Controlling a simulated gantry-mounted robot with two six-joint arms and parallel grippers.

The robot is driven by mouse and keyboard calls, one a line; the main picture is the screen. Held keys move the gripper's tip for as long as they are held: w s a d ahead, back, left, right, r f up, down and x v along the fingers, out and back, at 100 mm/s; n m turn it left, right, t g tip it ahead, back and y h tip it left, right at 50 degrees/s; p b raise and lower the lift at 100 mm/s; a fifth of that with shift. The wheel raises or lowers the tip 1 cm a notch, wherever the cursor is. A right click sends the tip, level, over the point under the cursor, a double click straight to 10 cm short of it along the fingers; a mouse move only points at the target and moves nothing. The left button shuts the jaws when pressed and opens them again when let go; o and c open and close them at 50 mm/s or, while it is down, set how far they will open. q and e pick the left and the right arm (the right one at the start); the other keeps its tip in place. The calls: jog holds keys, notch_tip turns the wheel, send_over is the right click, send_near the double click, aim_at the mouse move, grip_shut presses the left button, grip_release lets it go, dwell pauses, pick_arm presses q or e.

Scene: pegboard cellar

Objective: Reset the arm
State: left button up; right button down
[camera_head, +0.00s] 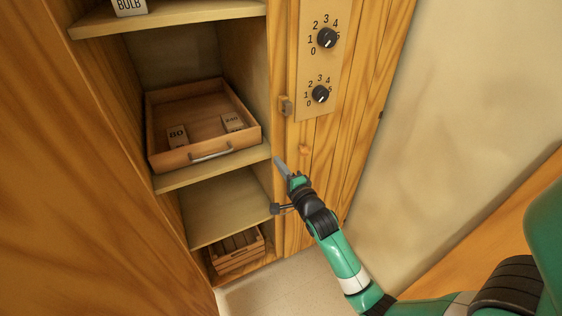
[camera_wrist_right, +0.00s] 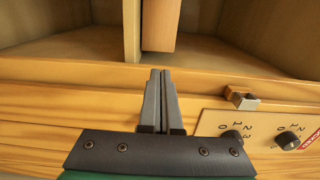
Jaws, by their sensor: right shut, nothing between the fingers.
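My right gripper (camera_head: 281,165) is shut and empty, in front of the cabinet's wooden front frame, to the right of the shelves. In the right wrist view its two grey fingers (camera_wrist_right: 160,95) lie together with nothing between them, pointing at the cabinet's open shelves. My right arm comes in from the lower right of the head view. My left gripper is not in either view.
A slatted crate (camera_head: 237,250) is on the bottom. Two dials (camera_head: 327,38) (camera_head: 320,93) and a latch (camera_head: 286,106) are on the cabinet front.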

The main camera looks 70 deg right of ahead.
jog(key=shift+s+a, duration=0.1)
jog(key=shift+s, duration=0.05)
